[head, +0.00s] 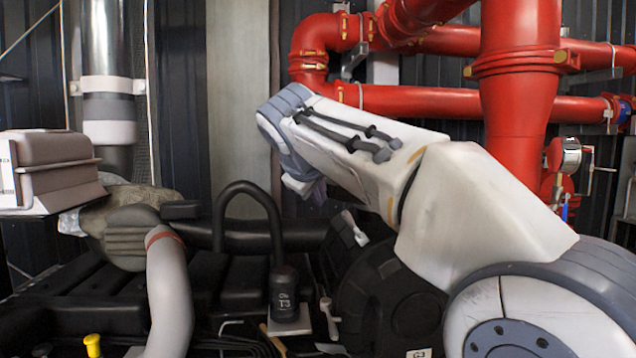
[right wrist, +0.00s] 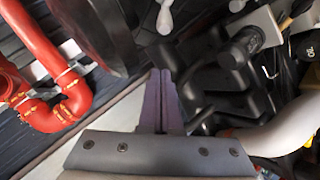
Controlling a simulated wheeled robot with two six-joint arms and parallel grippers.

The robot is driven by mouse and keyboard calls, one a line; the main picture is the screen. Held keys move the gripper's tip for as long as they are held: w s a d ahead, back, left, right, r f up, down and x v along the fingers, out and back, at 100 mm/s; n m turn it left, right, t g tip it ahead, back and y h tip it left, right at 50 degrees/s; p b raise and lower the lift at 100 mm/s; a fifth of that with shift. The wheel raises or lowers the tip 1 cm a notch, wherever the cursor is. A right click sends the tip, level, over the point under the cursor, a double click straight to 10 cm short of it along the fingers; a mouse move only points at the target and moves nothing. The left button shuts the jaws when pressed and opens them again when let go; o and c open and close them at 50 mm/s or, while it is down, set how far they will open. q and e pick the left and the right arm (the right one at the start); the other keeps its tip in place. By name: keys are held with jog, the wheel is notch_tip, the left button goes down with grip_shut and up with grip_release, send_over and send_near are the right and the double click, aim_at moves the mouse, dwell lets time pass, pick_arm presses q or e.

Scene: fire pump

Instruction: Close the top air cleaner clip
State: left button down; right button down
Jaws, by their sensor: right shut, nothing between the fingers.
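The air cleaner (head: 385,305) is the black round housing at the lower middle of the head view, partly behind my right arm. A pale clip (head: 355,228) sits tilted at its upper left edge. Another pale clip (head: 328,318) is lower on its left side. My right gripper (head: 318,190) is mostly hidden behind its wrist, above and left of the upper clip in the picture. In the right wrist view its fingers (right wrist: 160,92) are together and empty. A pale lever (right wrist: 165,17) shows beyond the fingertips, apart from them; I cannot tell which clip it is. My left gripper is not seen.
A grey pipe (head: 170,290) rises farther left. Red pipes (head: 430,102) cross behind my right arm. A yellow cap (head: 92,345) is at the lower left.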

aim_at(355, 228)
jog(key=d+f, duration=0.2)
jog(key=d, duration=0.1)
jog(key=shift+s+d+f, duration=0.1)
jog(key=shift+s+f, duration=0.05)
jog(key=shift+f, duration=0.05)
dwell(0.5)
